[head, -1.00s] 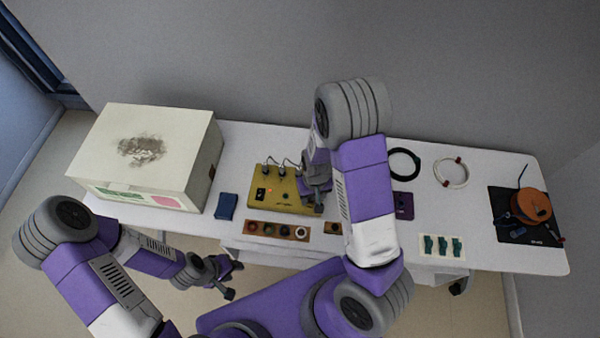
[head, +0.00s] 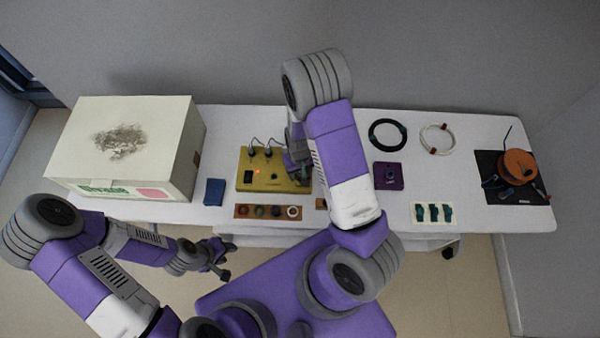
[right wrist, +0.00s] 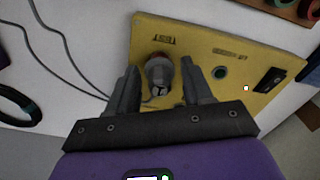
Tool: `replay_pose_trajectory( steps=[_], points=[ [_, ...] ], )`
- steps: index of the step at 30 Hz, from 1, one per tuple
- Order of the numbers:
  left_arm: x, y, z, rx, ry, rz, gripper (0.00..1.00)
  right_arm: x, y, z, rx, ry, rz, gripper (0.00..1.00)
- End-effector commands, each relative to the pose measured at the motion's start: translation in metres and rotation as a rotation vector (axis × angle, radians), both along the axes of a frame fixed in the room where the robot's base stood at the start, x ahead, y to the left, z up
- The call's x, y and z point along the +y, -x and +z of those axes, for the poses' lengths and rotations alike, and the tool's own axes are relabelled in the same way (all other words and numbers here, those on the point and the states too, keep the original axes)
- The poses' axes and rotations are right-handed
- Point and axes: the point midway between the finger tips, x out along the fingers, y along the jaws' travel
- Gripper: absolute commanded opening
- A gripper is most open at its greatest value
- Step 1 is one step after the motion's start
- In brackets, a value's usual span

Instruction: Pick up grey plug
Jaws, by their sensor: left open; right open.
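The grey plug (right wrist: 158,72) shows in the right wrist view on the yellow box (right wrist: 225,45), with a cable at its base. My right gripper (right wrist: 160,66) is open, its two fingers on either side of the plug; I cannot tell whether they touch it. In the head view the right gripper (head: 299,168) is over the right part of the yellow box (head: 243,186) and hides the plug there. My left gripper (head: 221,260) is open and empty, low in front of the table.
A large white box (head: 120,150) stands at the table's left, with a blue block (head: 214,192) beside it. A strip of round parts (head: 267,211) lies in front of the yellow box. A black ring (head: 374,140), purple block (head: 388,176) and orange spool (head: 517,164) are to the right.

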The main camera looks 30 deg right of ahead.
Motion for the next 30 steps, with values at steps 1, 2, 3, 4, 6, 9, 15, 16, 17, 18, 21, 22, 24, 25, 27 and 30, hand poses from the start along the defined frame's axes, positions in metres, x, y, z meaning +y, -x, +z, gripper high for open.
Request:
replay_pose_trajectory(
  steps=[1, 2, 3, 4, 6, 9, 15, 16, 17, 18, 21, 22, 24, 25, 27, 30],
  points=[
    [0.0, 0.0, 0.0, 0.0, 0.0, 0.0, 0.43, 0.0, 0.0, 0.0, 0.0, 0.0, 0.0, 0.46],
    [0.0, 0.0, 0.0, 0.0, 0.0, 0.0, 0.43, 0.0, 0.0, 0.0, 0.0, 0.0, 0.0, 0.41],
    [0.0, 0.0, 0.0, 0.0, 0.0, 0.0, 0.43, 0.0, 0.0, 0.0, 0.0, 0.0, 0.0, 0.35],
    [0.0, 0.0, 0.0, 0.0, 0.0, 0.0, 0.43, 0.0, 0.0, 0.0, 0.0, 0.0, 0.0, 0.3],
    [0.0, 0.0, 0.0, 0.0, 0.0, 0.0, 0.43, 0.0, 0.0, 0.0, 0.0, 0.0, 0.0, 0.2],
    [0.0, 0.0, 0.0, 0.0, 0.0, 0.0, 0.43, 0.0, 0.0, 0.0, 0.0, 0.0, 0.0, 0.04],
    [0.0, 0.0, 0.0, 0.0, 0.0, 0.0, 0.43, 0.0, 0.0, 0.001, 0.0, 0.0, 0.0, 0.0],
    [0.0, 0.0, 0.0, 0.0, 0.0, 0.0, 0.43, 0.0, 0.0, 0.001, -0.001, 0.0, 0.0, 0.0],
    [0.0, 0.0, 0.001, 0.0, 0.0, 0.0, 0.43, 0.0, 0.0, 0.003, -0.001, 0.0, 0.0, 0.0],
    [0.0, 0.0, 0.001, 0.0, 0.0, 0.0, 0.43, 0.0, -0.001, 0.006, -0.002, 0.0, 0.0, 0.0],
    [0.0, 0.0, 0.005, 0.0, 0.0, 0.0, 0.43, 0.0, -0.001, 0.02, -0.004, 0.0, 0.001, 0.0],
    [0.0, 0.0, 0.006, 0.0, 0.0, 0.0, 0.43, 0.001, -0.002, 0.025, -0.006, 0.0, 0.001, 0.0],
    [0.0, 0.0, 0.01, 0.0, 0.0, 0.0, 0.43, 0.001, -0.001, 0.041, -0.005, 0.0, 0.001, 0.0],
    [0.0, 0.0, 0.011, 0.0, 0.0, 0.0, 0.43, 0.001, -0.002, 0.047, -0.006, -0.001, 0.001, 0.0],
    [0.0, 0.0, 0.015, 0.0, 0.0, 0.0, 0.43, 0.0, -0.001, 0.062, -0.006, -0.001, 0.001, 0.0],
    [0.0, 0.0, 0.019, 0.0, 0.0, 0.0, 0.43, 0.0, -0.001, 0.08, -0.005, 0.0, 0.001, 0.0]
  ],
)
